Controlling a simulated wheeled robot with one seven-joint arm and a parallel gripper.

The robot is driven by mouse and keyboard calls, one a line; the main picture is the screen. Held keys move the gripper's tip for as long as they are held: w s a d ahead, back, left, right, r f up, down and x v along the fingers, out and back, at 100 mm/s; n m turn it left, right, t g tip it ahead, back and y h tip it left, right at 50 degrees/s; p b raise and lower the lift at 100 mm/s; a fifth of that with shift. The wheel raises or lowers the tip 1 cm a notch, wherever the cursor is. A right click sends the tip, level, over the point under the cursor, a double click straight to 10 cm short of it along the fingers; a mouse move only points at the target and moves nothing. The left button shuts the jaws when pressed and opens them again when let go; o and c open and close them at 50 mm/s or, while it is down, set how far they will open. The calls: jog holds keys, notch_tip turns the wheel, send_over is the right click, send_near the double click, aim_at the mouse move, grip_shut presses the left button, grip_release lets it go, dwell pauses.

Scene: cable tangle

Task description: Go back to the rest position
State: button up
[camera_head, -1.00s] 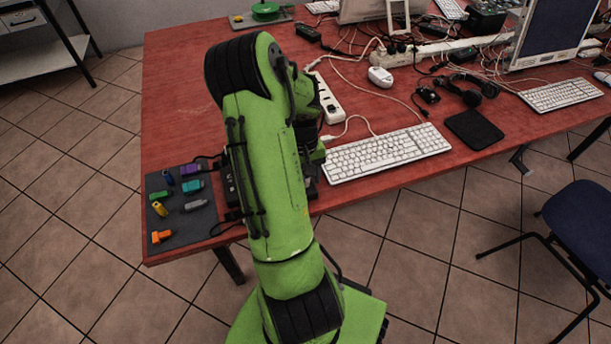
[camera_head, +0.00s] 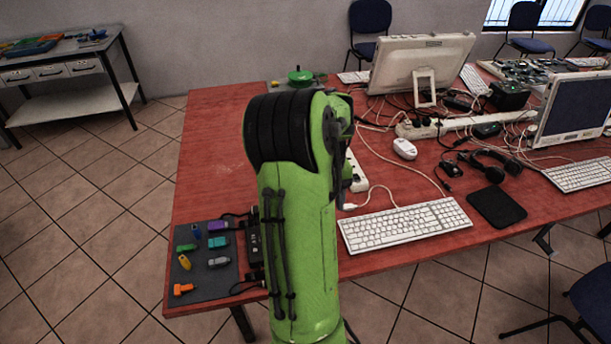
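My green arm with black ribbed joint covers rises from the bottom middle of the head view, in front of the red table (camera_head: 215,130). My gripper is not visible; it is out of sight behind the arm or out of frame. The arm hides part of the table, a white power strip (camera_head: 357,175) and a black box (camera_head: 254,240).
A dark mat (camera_head: 213,287) with several coloured connectors lies at the table's front left corner. A white keyboard (camera_head: 405,225), mouse (camera_head: 404,149), headphones (camera_head: 488,168), tangled cables and monitors (camera_head: 420,60) fill the right. The table's left part is bare. A side table (camera_head: 80,85) stands at far left.

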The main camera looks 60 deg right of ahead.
dwell(0.3)
jog(key=w+a+r+n+t, duration=0.1)
jog(key=w+a+r, duration=0.2)
jog(key=a, duration=0.3)
jog(key=w+a+r+n+t+p, duration=0.1)
jog(key=w+a+r+n, duration=0.1)
jog(key=a+r, duration=0.25)
jog(key=w+a+r+n+t, duration=0.1)
jog(key=w+a+r, duration=0.2)
jog(key=a, duration=0.3)
jog(key=s+a+r+n+t, duration=0.1)
jog(key=s+a+r+n, duration=0.1)
jog(key=a, duration=0.6)
jog(key=s+a+r+n+t+h+p, duration=0.1)
jog(key=s+a+r+n+t, duration=0.1)
jog(key=s+a, duration=0.3)
jog(key=a+n, duration=0.1)
jog(key=a, duration=0.2)
jog(key=shift+s+a+t, duration=0.15)
jog(key=shift+a+t, duration=0.1)
jog(key=shift+t, duration=0.05)
